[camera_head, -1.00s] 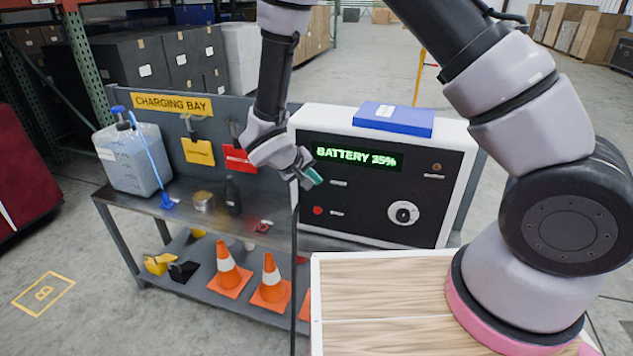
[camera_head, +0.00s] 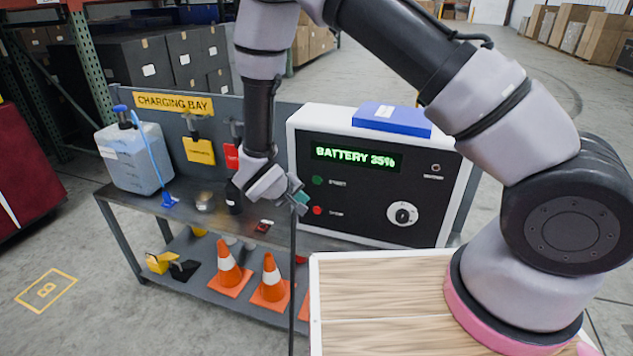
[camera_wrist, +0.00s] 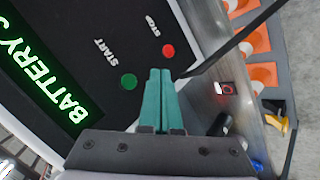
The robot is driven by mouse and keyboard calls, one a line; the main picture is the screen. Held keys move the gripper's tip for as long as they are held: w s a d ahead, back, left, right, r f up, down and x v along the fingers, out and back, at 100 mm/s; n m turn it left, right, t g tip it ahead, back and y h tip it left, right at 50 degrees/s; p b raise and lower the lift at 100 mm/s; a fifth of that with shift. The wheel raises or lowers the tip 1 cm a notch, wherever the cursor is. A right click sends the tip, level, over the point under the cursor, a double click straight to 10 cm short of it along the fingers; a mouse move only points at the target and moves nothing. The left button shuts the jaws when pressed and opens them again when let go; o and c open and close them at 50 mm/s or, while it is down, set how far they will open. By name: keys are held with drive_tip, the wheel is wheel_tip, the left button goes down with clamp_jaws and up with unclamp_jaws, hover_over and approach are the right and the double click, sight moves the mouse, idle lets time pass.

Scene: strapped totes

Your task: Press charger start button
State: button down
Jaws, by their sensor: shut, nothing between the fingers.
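The charger (camera_head: 345,215) is a white box with a black front panel on the bench. Its green display (camera_head: 356,158) reads "BATTERY 35%". The green start button (camera_head: 317,180) sits below the display at the panel's left, and it also shows in the wrist view (camera_wrist: 129,81), labelled START. The red stop button (camera_head: 317,210) is below it, also in the wrist view (camera_wrist: 168,51). My gripper (camera_head: 303,202) is shut and empty, its teal fingertips (camera_wrist: 159,74) at the panel's left side, near both buttons. In the wrist view the tips appear just beside the green button; contact cannot be told.
A round dial (camera_head: 402,213) is on the panel's right. A blue box (camera_head: 392,119) lies on top of the charger. A dark bottle (camera_head: 233,197), a can (camera_head: 204,201) and a jug (camera_head: 135,157) stand on the bench (camera_head: 130,198). Orange cones (camera_head: 271,277) are on the lower shelf.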

approach(318, 186)
drive_tip(key=shift+w+d+f, duration=0.2)
drive_tip(key=shift+d+f, duration=0.05)
drive_tip(key=shift+f, duration=0.3)
drive_tip(key=shift+w+d+f, duration=0.2)
drive_tip(key=shift+f, duration=0.4)
drive_tip(key=shift+w+d+f, duration=0.25)
drive_tip(key=shift+f, duration=0.3)
idle(0.7)
drive_tip(key=shift+w+d, duration=0.15)
drive_tip(key=shift+w, duration=0.25)
drive_tip(key=shift+w+d, duration=0.1)
drive_tip(key=shift+w, duration=0.25)
idle(0.5)
idle(0.3)
drive_tip(key=shift+s+a, duration=0.25)
drive_tip(key=shift+s, duration=0.5)
drive_tip(key=s, duration=0.1)
drive_tip(key=s+a, duration=0.1)
drive_tip(key=s, duration=0.2)
drive_tip(key=shift+s+a, duration=0.35)
